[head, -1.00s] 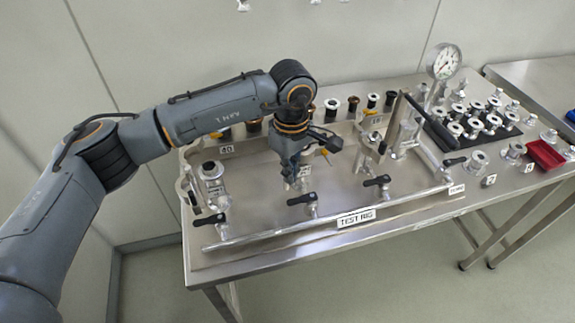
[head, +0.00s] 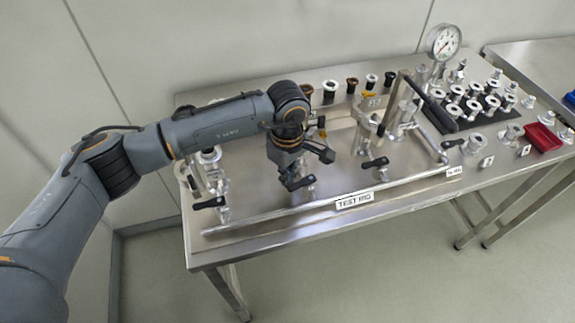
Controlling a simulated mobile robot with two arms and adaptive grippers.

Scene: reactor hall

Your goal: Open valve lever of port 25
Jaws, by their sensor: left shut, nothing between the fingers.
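I cannot read a number 25 on any port. My left gripper (head: 292,184) points down over the second lever from the left, shut and empty. It hides most of that lever and the port behind it, so I cannot tell whether it touches the lever. My right gripper is not in view.
A pressure gauge (head: 444,42) stands at the back right. Beside it are a black mat (head: 437,115) with several metal fittings and a red bin (head: 541,137). An upright bar (head: 392,100) rises right of my gripper. The table's front strip is clear.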

